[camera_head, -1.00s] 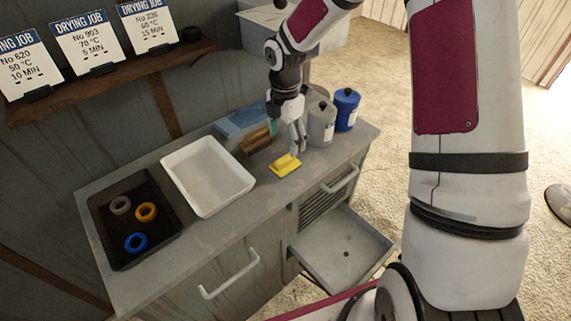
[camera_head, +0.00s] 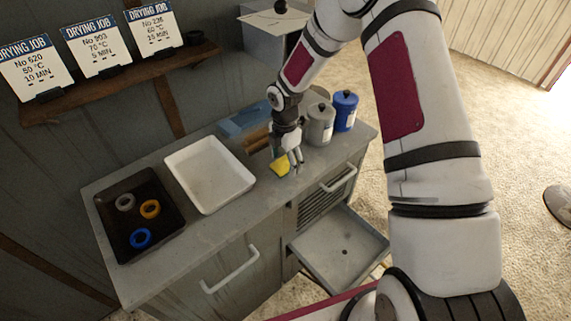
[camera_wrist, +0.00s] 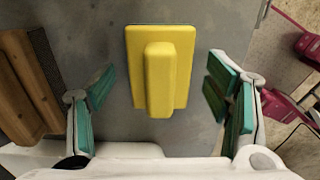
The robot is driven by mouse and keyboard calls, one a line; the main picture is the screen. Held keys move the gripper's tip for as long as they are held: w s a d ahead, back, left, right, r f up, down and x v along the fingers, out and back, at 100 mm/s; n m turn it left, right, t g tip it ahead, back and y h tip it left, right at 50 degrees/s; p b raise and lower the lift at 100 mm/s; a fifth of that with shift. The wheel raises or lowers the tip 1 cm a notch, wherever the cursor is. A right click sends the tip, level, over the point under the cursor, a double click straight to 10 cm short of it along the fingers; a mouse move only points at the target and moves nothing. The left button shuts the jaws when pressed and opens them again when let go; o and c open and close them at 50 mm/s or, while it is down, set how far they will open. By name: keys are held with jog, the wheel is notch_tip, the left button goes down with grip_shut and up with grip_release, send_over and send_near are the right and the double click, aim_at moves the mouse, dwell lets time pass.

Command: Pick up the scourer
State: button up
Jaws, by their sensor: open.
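The scourer (camera_wrist: 160,70) is a yellow block with a raised yellow grip and a thin green edge at its far side. It lies on the grey countertop, and in the head view it (camera_head: 280,166) is partly hidden by my gripper. My gripper (camera_head: 297,163) is low over the counter at the scourer. In the wrist view my gripper (camera_wrist: 160,108) is open, its green-padded fingers apart on the left and right of the scourer. A gap shows between each finger and the scourer.
A wooden-handled brush (camera_head: 256,139) lies left of the scourer, close to the left finger. A white tray (camera_head: 246,183) and a black tray (camera_head: 176,236) with rings stand further left. A grey canister (camera_head: 320,125) and a blue canister (camera_head: 345,111) stand behind right. An open drawer (camera_head: 318,238) juts out below.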

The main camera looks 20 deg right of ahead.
aim_at(285, 157)
jog(key=c, duration=1.3)
jog(key=shift+r, duration=0.1)
jog(key=shift+c, duration=0.2)
jog(key=shift+w+r, duration=0.1)
jog(key=shift+r, duration=0.4)
notch_tip(285, 157, up, 2)
jog(key=shift+r+b, duration=0.15)
jog(key=shift+b, duration=0.45)
jog(key=s+r, duration=0.1)
jog(key=s, duration=1.5)
jog(key=shift+r, duration=0.25)
